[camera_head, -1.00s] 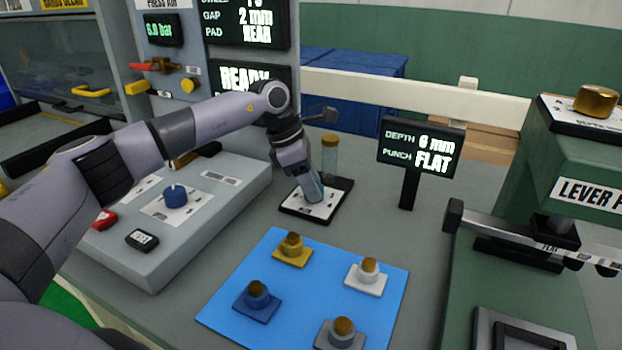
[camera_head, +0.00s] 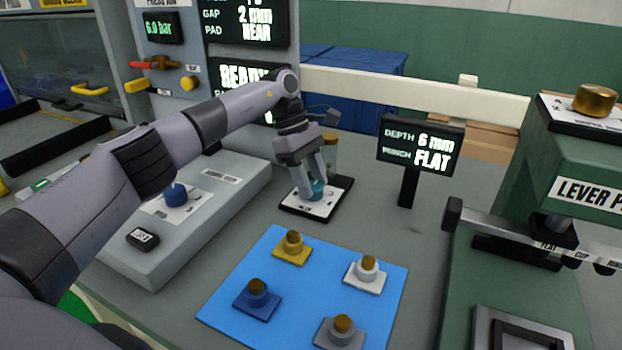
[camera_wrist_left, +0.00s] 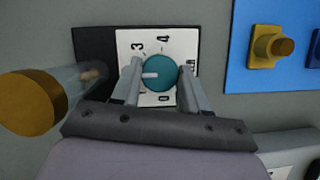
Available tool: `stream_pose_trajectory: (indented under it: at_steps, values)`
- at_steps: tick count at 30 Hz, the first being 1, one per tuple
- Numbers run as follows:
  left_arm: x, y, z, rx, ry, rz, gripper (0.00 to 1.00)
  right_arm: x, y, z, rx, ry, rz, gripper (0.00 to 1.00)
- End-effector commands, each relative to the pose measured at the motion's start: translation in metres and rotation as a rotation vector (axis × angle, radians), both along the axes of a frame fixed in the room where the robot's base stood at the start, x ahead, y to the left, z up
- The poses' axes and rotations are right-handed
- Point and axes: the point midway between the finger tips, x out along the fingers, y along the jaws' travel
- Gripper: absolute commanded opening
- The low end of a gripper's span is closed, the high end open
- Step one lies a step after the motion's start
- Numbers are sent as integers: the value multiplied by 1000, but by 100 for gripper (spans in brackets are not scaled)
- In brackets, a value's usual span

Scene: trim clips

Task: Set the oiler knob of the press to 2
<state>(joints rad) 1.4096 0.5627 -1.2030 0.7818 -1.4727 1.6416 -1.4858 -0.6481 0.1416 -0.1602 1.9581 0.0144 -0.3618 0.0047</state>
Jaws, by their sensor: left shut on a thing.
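The oiler knob (camera_wrist_left: 160,72) is a teal round knob with a white pointer line, on a white dial plate (camera_wrist_left: 128,42) on a black base. In the left wrist view its pointer points left. The marks 3, 4 and 0 can be read; the mark at the pointer's end is hidden behind a finger. My left gripper (camera_wrist_left: 160,82) is shut on the knob, one finger on each side. In the head view, my left gripper (camera_head: 312,190) reaches down onto the teal knob (camera_head: 318,187). My right gripper is not in view.
A clear cylinder with a brass cap (camera_wrist_left: 30,102) stands close beside the dial. A blue mat (camera_head: 310,290) with several knobbed blocks lies in front. A grey control box with a blue knob (camera_head: 175,194) is at left, a display (camera_head: 420,147) at right.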

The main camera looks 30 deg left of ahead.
Motion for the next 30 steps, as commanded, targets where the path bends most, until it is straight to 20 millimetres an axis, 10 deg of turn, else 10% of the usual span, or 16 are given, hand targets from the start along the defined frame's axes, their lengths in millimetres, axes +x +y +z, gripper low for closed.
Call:
stream_pose_trajectory:
  at_steps: [14, 15, 16, 30]
  values:
    - [1, 1, 1, 3, -2, -11, 13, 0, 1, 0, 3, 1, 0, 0]
    - [1, 1, 1, 3, -2, -11, 57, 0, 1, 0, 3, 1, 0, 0]
    - [1, 1, 1, 3, -3, -11, 66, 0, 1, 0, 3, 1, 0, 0]
    - [2, 7, 16, 1, -4, -10, 69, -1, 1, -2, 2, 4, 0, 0]
